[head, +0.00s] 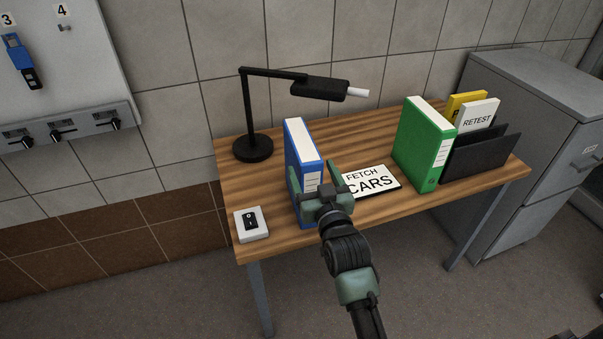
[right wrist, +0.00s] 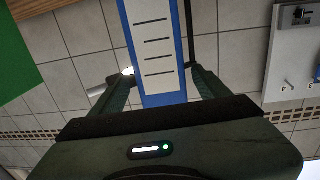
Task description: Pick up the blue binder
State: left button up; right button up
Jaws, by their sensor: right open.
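The blue binder (head: 302,150) stands upright on the wooden desk, left of the middle, with its spine and white lined label facing me. My right gripper (head: 315,176) is in front of the spine and hides part of its lower half. In the right wrist view, the blue binder (right wrist: 153,50) shows between the two open fingers of my right gripper (right wrist: 158,76). I cannot tell whether the fingers reach past the spine's edges or touch it. My left gripper is not in view.
A "FETCH CARS" sign (head: 369,182) lies right of the binder. A green binder (head: 423,145) and a dark file holder (head: 480,152) stand farther right. A black lamp (head: 253,148) stands behind left, and a switch box (head: 251,224) sits at the left front of the desk (head: 270,190).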

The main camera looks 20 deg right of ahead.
jog(key=w+p, duration=0.1)
jog(key=w, duration=0.6)
jog(key=shift+w+r, duration=0.15)
grip_shut()
jog(key=shift+r, duration=0.15)
